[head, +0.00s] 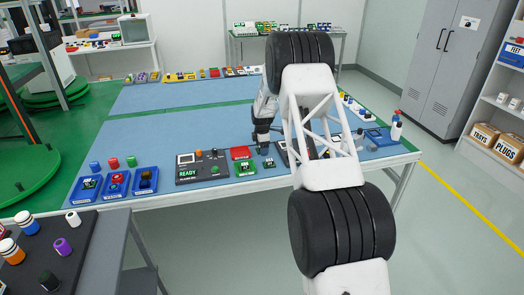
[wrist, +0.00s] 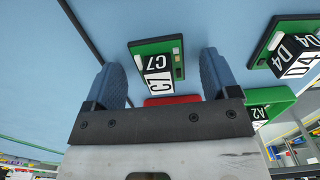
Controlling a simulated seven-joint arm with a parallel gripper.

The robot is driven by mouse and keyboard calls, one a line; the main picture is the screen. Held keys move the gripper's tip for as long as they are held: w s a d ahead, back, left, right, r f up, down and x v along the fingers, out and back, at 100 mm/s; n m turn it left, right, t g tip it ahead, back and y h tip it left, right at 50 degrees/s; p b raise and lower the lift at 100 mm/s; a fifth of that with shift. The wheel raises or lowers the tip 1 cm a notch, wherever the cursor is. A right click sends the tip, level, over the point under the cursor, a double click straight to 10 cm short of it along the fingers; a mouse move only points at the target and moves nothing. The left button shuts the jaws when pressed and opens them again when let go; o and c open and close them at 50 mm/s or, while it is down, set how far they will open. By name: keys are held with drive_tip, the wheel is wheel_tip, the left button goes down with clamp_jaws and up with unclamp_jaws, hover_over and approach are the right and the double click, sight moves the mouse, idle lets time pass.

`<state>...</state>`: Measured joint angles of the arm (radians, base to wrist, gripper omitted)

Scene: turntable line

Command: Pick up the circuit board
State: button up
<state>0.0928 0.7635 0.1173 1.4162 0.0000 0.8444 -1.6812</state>
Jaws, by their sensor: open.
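Several green boards with black-and-white labelled blocks show in the wrist view. One marked C7 (wrist: 157,62) lies between my gripper's (wrist: 163,60) two blue fingers, with gaps on both sides. Another marked D4 (wrist: 290,48) is to the right, and one marked A2 (wrist: 262,108) is partly hidden by my gripper. In the head view, my gripper (head: 262,142) points down over the blue table, open and empty. Small green boards (head: 246,168) and (head: 269,163) lie near the front edge just below it. I cannot tell which of them is C7.
A black READY panel (head: 203,169) and several blue trays (head: 88,188) stand left along the front edge of the blue table (head: 160,138). A red tray (head: 240,152) lies near my gripper. My arm hides part of the table's right side. The table's middle is clear.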

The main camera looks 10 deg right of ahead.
drive_tip(key=c, duration=1)
drive_tip(key=shift+r, duration=0.15)
drive_tip(key=shift+r, duration=1.35)
drive_tip(key=shift+s+r, duration=0.1)
drive_tip(key=shift+r, duration=0.3)
drive_tip(key=s, duration=0.5)
drive_tip(key=s+a+r, duration=0.1)
drive_tip(key=s, duration=0.9)
drive_tip(key=shift+s+a+r, duration=0.15)
drive_tip(key=shift+s+a, duration=0.1)
drive_tip(key=shift+s, duration=0.1)
